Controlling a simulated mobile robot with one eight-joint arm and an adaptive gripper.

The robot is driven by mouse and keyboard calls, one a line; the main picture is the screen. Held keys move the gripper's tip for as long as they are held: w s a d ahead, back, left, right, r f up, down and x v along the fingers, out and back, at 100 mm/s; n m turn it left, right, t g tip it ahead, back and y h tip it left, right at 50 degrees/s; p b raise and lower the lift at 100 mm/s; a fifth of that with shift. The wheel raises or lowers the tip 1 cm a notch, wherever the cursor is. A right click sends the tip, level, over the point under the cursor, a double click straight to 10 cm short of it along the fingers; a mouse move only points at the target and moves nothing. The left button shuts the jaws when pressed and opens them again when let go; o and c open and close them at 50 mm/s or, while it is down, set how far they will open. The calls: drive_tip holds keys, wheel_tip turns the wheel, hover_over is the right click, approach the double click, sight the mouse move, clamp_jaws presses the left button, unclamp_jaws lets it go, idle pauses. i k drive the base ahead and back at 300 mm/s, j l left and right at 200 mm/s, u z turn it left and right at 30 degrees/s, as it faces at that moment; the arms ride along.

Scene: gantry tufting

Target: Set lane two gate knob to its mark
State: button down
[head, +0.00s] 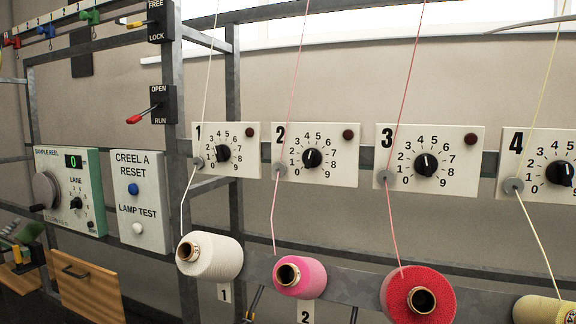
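The lane 2 gate knob (312,158) is a black round knob on a white panel (342,176) marked 2, in the middle of the head view. Digits 0 to 9 ring it. A pale pointer line on it seems to point roughly upward, but it is too small to read the exact digit. I cannot make out a separate target mark on this dial. A grey guide disc (279,170) with a pink thread sits at the panel's left edge. My gripper is not visible in the head view.
Similar panels 1 (243,166), 3 (462,182) and 4 (525,186) flank it. Yarn cones, including a pink one (311,277), stick out below, with threads running up past the panels. A reset box (140,240) and lane selector box (95,215) stand left.

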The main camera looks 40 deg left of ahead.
sight(312, 157)
drive_tip(key=u, duration=1.7)
